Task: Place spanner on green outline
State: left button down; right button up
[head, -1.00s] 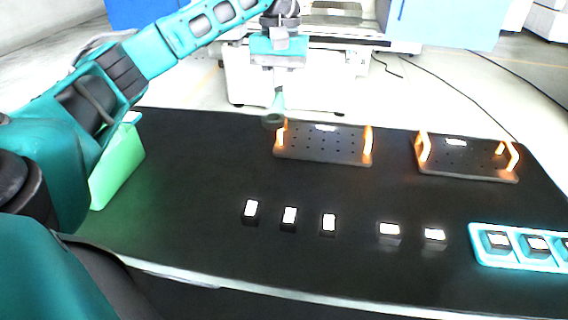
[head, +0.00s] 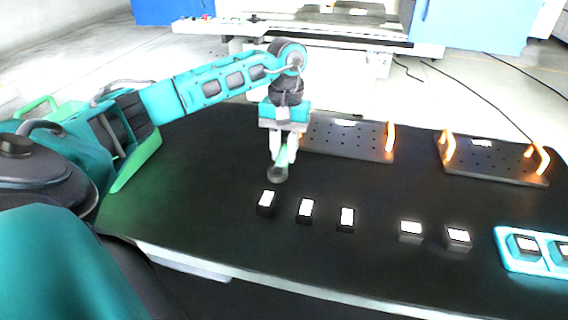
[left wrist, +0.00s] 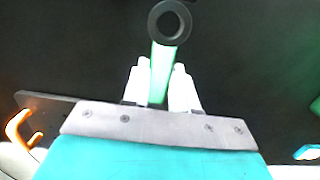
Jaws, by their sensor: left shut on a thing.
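My left gripper (head: 283,150) is shut on the spanner (head: 278,173), which has a green handle and a dark ring end. In the head view the spanner hangs below the fingers with its ring end lowest, over the black table in front of the left perforated plate. In the left wrist view the spanner's green handle (left wrist: 160,72) sits between the two white fingertips (left wrist: 160,82), and the dark ring (left wrist: 170,22) points away from the gripper. No green outline can be made out in either view. My right gripper is not in view.
Two dark perforated plates with orange handles, a left one (head: 345,140) and a right one (head: 490,160), lie along the back. Several small black blocks with white tops (head: 305,210) stand in front. A teal tray (head: 516,262) is at right, a green bin (head: 135,162) at left. The front middle is bare.

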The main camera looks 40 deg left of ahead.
aim_at(284, 154)
pick_arm(q)
jog(key=shift+f, duration=2.2)
jog(key=shift+f, duration=0.1)
jog(key=c, duration=1.4)
grip_release()
jog(key=shift+f, duration=0.1)
jog(key=o, duration=0.5)
